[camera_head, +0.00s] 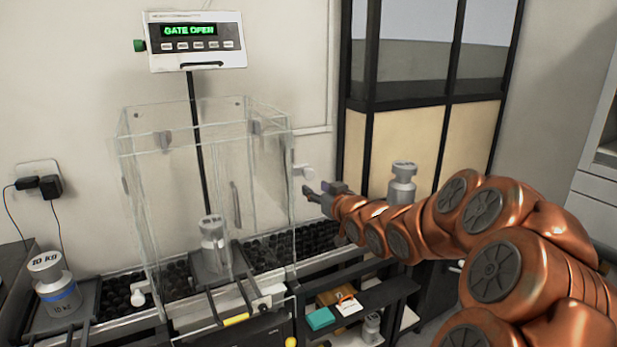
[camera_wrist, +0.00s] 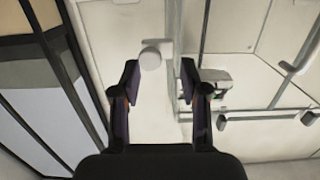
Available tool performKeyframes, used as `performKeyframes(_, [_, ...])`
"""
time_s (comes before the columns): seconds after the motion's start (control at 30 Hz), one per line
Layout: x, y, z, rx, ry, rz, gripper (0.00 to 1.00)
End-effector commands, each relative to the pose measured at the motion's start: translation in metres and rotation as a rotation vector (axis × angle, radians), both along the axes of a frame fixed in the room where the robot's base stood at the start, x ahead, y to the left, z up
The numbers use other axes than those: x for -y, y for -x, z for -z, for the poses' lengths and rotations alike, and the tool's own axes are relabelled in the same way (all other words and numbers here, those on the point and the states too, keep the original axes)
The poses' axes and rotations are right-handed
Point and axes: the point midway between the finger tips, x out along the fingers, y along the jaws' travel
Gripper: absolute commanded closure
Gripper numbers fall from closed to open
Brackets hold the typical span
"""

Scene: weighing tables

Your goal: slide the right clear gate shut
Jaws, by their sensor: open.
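The clear weighing enclosure (camera_head: 165,140) stands over the roller line. Its right clear gate (camera_head: 270,180) is on the right side, with a white knob (camera_head: 303,171) sticking out towards my gripper. My gripper (camera_head: 320,191) is open and empty, just right of the knob and slightly below it in the head view. In the wrist view the white knob (camera_wrist: 151,55) shows between and beyond the open fingertips (camera_wrist: 158,80), nearer the left finger; I see no contact. How far the gate stands open is hard to tell through the clear panels.
A display (camera_head: 195,40) above reads "GATE OPEN". A metal weight (camera_head: 214,245) stands inside the enclosure. Another weight (camera_head: 55,285) stands at left, and one (camera_head: 402,183) behind my arm. Black rollers (camera_head: 318,236) run below my gripper. A dark-framed partition (camera_head: 425,100) stands behind.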

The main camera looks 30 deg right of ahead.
Motion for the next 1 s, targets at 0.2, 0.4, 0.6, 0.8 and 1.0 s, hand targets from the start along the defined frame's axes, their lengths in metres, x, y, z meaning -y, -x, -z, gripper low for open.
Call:
performKeyframes(0.2, [0.016,-0.001,-0.013,0.096,-0.001,-0.006,0.56])
performKeyframes(0.4, [0.016,-0.017,-0.015,0.100,0.000,-0.010,0.56])
performKeyframes(0.6, [0.019,-0.044,-0.015,0.099,0.000,-0.008,0.56])
performKeyframes(0.8, [0.021,-0.065,-0.015,0.100,0.001,-0.008,0.56])
performKeyframes(1.0, [0.022,-0.076,-0.014,0.099,0.000,-0.007,0.56])
